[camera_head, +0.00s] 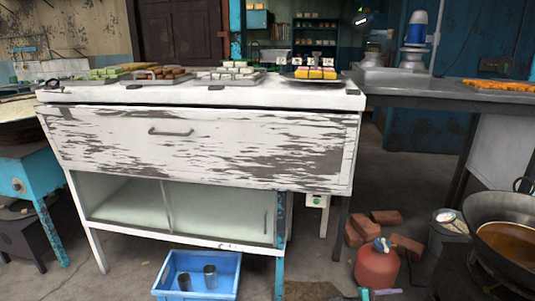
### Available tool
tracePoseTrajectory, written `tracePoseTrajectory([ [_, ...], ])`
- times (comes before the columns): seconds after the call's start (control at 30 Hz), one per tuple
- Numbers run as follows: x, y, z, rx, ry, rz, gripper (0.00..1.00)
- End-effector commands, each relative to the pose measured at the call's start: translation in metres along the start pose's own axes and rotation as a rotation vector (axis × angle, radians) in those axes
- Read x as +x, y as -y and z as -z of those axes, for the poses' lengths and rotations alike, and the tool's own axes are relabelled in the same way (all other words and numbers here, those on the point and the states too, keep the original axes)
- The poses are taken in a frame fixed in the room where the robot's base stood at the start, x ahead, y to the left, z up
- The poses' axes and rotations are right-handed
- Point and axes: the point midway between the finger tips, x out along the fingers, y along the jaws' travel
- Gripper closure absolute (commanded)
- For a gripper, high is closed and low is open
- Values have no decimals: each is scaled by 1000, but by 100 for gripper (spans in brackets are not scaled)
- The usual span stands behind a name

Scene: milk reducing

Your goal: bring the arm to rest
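Neither my arm nor my gripper can be made out in the head view, so its pose and whether it holds anything are hidden from me. A worn white counter (200,140) with peeling paint fills the middle of the view. Its front has a drawer handle (171,132) and a glass-fronted cabinet (130,205) below. Trays of sweets stand along its top, among them a plate (312,80) with yellow and purple pieces at the right end.
A blue crate (197,290) with two metal cups stands on the floor in front. A red canister (377,265) and several bricks (388,217) lie to the right. A large pan (510,240) of brown liquid is at the right edge. A blue stand (35,183) is at left.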

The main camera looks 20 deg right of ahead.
Motion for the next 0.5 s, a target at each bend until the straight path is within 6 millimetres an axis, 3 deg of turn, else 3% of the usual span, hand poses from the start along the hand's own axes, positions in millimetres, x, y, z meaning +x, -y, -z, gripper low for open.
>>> tracePoseTrajectory([
  [0.03, -19, -16, -6, -4, -24, -14, 49],
  [0.2, -75, -31, -14, -8, -96, -7, 49],
  [0.5, -172, -24, -47, -20, -225, 104, 49],
])
